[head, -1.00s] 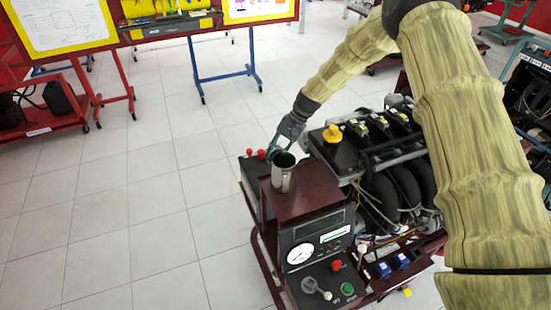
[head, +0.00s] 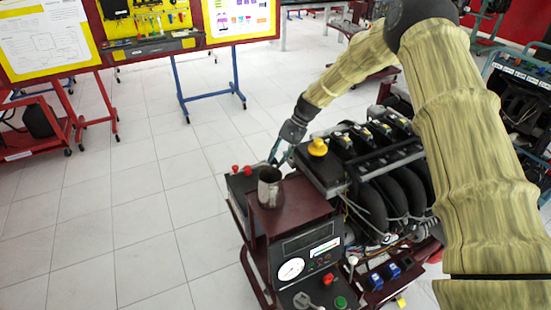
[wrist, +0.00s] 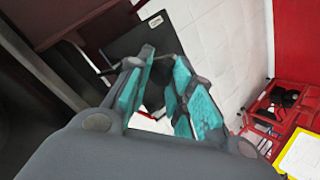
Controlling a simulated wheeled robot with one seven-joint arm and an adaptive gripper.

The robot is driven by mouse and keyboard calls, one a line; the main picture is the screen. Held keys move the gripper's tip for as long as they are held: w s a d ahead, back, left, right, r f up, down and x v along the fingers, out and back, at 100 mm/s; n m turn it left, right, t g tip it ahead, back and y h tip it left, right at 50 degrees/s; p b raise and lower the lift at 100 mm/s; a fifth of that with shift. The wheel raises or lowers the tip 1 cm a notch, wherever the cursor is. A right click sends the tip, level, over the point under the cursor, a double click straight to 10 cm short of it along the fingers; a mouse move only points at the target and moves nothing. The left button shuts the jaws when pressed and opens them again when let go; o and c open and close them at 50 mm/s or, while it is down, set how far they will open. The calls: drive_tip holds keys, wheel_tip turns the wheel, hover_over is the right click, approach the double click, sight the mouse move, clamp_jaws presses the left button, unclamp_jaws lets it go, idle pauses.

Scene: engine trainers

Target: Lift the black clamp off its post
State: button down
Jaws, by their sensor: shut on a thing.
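My gripper (head: 274,154) is behind the grey metal mug at the far side of the engine stand. It is beside the black battery box (head: 240,186), which has two red knobs on top. In the wrist view my gripper (wrist: 165,75) has its teal pads closed around a small black piece, the black clamp (wrist: 154,96). The clamp is mostly hidden by the fingers, and its post cannot be made out. A black box top with a white label (wrist: 150,36) lies beyond the fingertips. In the head view the clamp is too small to tell.
The metal mug (head: 270,187) stands on the dark red stand (head: 297,208), close to my gripper. The engine with its yellow cap (head: 318,147) is right of the gripper. A control panel (head: 306,273) is in front. Tiled floor (head: 130,210) is clear on the left.

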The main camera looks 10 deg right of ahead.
drive_tip(key=shift+s+d+f, duration=0.2)
drive_tip(key=shift+d+f, duration=0.45)
drive_tip(key=c, duration=1.7)
unclamp_jaws()
drive_tip(key=o, duration=0.5)
drive_tip(key=shift+d, duration=0.25)
wheel_tip(320, 180, up, 10)
drive_tip(key=shift+a+r, duration=0.15)
drive_tip(key=shift+a, duration=0.15)
